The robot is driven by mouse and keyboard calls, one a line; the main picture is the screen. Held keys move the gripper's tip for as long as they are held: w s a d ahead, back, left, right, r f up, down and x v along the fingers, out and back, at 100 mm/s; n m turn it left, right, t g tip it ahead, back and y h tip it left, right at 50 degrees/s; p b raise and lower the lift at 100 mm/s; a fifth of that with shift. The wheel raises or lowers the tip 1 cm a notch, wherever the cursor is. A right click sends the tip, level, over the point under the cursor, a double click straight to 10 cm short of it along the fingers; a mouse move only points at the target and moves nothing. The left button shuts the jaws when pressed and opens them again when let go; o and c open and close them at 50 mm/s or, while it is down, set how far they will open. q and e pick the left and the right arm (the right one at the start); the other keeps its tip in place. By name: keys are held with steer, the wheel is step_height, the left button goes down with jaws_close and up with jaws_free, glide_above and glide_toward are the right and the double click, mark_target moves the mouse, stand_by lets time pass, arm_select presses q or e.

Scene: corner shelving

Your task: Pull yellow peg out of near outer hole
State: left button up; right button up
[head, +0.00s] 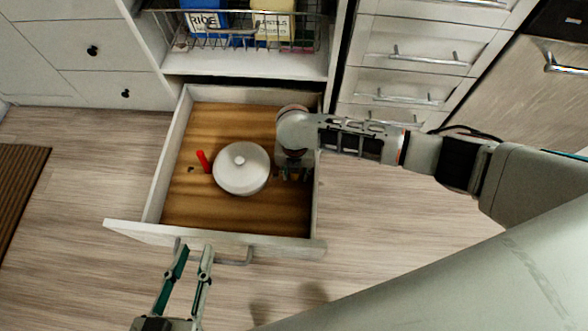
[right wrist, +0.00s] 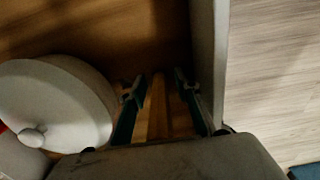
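The open drawer (head: 180,215) has a wooden floor. In the right wrist view, a yellowish-brown upright strip (right wrist: 158,108), which looks like the yellow peg, stands between the fingers of my right gripper (right wrist: 158,98). The fingers are apart, with a gap on each side of the strip. The hole under it is hidden. In the head view my right gripper (head: 296,174) reaches down inside the drawer's right side, and my arm hides the peg. My left gripper (head: 196,250) is open and empty in front of the drawer, near its handle.
A white lidded pot (head: 241,168) stands mid-drawer, left of my right gripper; it also shows in the right wrist view (right wrist: 55,105). A red peg (head: 203,161) leans left of it, near a small dark hole (head: 190,169). The drawer's right wall (right wrist: 207,60) is close to my right gripper.

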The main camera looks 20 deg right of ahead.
arm_select(q)
steer(key=shift+w+r, duration=0.1)
steer(key=shift+r, duration=0.2)
arm_select(e)
jaws_close()
